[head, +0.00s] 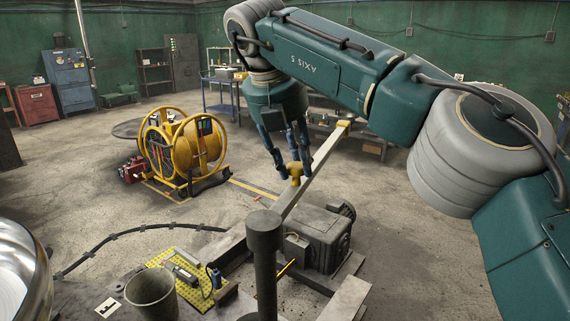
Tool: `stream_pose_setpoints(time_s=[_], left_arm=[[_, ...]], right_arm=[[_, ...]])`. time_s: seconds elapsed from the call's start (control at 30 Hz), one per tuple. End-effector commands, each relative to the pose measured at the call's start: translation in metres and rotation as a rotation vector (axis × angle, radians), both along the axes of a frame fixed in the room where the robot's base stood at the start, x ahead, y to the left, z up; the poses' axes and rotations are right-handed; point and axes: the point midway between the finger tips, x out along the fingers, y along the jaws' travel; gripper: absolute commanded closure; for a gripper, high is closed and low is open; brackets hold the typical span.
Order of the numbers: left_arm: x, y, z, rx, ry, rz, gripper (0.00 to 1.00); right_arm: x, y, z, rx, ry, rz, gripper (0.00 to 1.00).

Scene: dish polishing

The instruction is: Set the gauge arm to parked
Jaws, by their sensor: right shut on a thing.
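The gauge arm (318,168) is a long pale bar running from a yellow-tipped end at the upper right down towards a dark upright post (265,260). A yellow knob (295,181) stands up from the bar. My right gripper (293,172) comes down from above, with its dark blue fingers on either side of the knob, shut on it. The fingers partly cover the knob, and the post hides the bar's lower end. I cannot see a clear parked mark for the bar. My left gripper is not in view.
A grey motor (319,238) sits beside the post. A yellow mat (160,262) with tools, a grey bucket (152,293) and a shiny metal dish (38,265) are at the lower left. A yellow reel (182,148) stands further back. Open floor lies at right.

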Motion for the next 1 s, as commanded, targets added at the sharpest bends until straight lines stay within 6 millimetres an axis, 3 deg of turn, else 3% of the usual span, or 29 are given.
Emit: stream_pose_setpoints(time_s=[0.03,0.57,0.6,0.67,1.0], left_arm=[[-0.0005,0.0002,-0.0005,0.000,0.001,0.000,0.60],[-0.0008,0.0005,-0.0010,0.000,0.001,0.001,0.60],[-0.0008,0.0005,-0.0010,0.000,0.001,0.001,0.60],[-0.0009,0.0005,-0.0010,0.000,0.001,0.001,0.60],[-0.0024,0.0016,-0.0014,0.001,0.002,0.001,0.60]], right_arm=[[0.0030,-0.0056,0.0067,-0.001,-0.019,-0.019,1.00],[0.0016,-0.0088,0.0074,-0.002,-0.019,-0.039,1.00],[0.0016,-0.0089,0.0074,-0.003,-0.018,-0.040,0.62],[0.0014,-0.0086,0.0069,-0.002,-0.017,-0.039,0.51],[-0.0010,-0.0054,0.0063,-0.003,-0.009,-0.033,0.51]])
